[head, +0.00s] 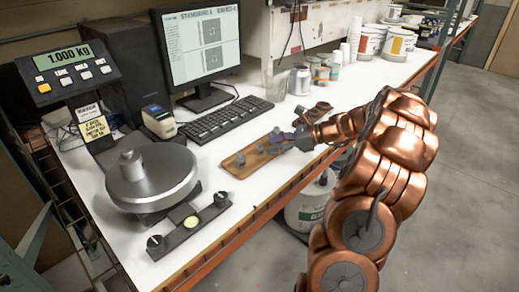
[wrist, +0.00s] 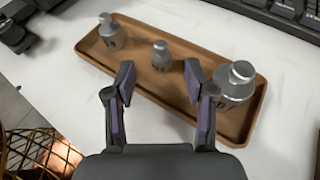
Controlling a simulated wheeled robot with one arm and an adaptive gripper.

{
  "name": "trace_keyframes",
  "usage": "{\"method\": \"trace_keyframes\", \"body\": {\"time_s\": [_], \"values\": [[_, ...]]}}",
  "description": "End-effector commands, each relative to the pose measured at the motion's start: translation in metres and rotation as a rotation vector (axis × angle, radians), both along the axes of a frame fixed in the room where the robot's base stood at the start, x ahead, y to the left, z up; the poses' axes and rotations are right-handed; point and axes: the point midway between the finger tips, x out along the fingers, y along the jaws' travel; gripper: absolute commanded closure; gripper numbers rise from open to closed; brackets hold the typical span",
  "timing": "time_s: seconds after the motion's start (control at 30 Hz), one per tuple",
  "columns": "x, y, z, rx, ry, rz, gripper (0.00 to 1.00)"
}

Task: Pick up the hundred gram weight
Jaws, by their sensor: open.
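A wooden tray (wrist: 88,48) holds three grey metal weights of different sizes, all upright. In the wrist view the smallest weight (wrist: 161,55) stands in the middle, a medium weight (wrist: 111,31) at the left, and the largest weight (wrist: 235,80) at the right. Their marks are too small to read, so I cannot tell which is the hundred gram weight by label. My gripper (wrist: 158,88) is open and empty, its fingers over the tray's near side, with the smallest weight showing beyond the gap. In the head view my gripper (head: 287,142) is at the tray's right end (head: 232,172).
A scale (head: 150,182) bearing a weight (head: 131,163) stands left of the tray; its display (head: 68,55) reads 1.000 kg. A keyboard (head: 226,118) lies behind the tray. Cans and cups (head: 300,80) stand farther back. The bench's front edge runs close to the tray.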

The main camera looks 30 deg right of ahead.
Motion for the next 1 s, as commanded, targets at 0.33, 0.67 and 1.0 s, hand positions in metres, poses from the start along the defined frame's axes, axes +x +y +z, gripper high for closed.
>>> {"method": "trace_keyframes", "body": {"time_s": [0.33, 0.67, 1.0], "values": [[0.027, 0.027, -0.016, -0.002, 0.001, 0.001, 0.45], [0.033, 0.034, -0.021, -0.003, 0.0, 0.0, 0.45], [0.033, 0.034, -0.021, -0.004, 0.0, 0.0, 0.76]]}}
